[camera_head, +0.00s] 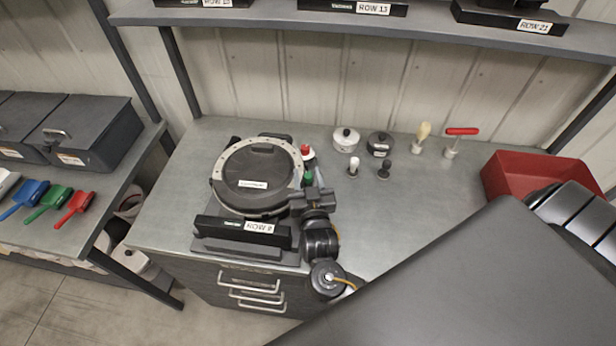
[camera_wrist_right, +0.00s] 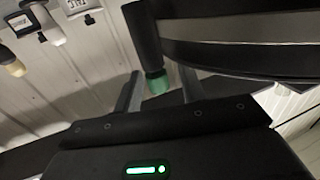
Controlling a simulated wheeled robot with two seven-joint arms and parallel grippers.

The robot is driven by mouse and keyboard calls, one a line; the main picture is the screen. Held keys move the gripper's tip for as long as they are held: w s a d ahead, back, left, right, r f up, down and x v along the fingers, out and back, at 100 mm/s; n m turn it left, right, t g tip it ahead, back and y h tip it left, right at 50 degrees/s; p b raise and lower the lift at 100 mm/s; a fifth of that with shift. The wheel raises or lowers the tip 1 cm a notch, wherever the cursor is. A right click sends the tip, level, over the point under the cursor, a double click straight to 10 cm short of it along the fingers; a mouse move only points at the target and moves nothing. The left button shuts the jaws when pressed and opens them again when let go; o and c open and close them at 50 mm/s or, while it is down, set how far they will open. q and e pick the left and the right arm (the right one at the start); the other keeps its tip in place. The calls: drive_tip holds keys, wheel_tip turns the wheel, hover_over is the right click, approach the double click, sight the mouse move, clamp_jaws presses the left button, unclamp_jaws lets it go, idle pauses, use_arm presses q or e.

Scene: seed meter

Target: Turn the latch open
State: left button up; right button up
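The seed meter (camera_head: 258,178) is a round black housing with a light rim, on a dark stand labelled ROW 8 on the bench. At its right edge are a green-tipped part (camera_head: 308,177), which looks like the latch, and a red knob (camera_head: 306,152). My right gripper (camera_head: 309,193) is beside the meter's right edge, close to the green tip. In the right wrist view, the dark latch with its green end (camera_wrist_right: 157,83) shows between the two open fingers, with a visible gap on each side. Contact cannot be told. My left gripper is not in view.
Right of the meter stand small jars (camera_head: 346,139), two small knobbed tools, a brush (camera_head: 422,134) and a red T-handle tool (camera_head: 461,133). A red bin (camera_head: 530,178) is at the right. A shelf (camera_head: 400,35) runs above. The bench's middle right is clear.

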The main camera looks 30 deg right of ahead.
drive_tip(key=shift+s+a+f, duration=0.15)
drive_tip(key=shift+s+f, duration=0.05)
drive_tip(key=shift+s, duration=0.25)
drive_tip(key=b+v, duration=0.3)
drive_tip(key=v, duration=0.7)
drive_tip(key=shift+r, duration=0.2)
drive_tip(key=shift+o, duration=0.2)
drive_tip(key=shift+w, duration=0.1)
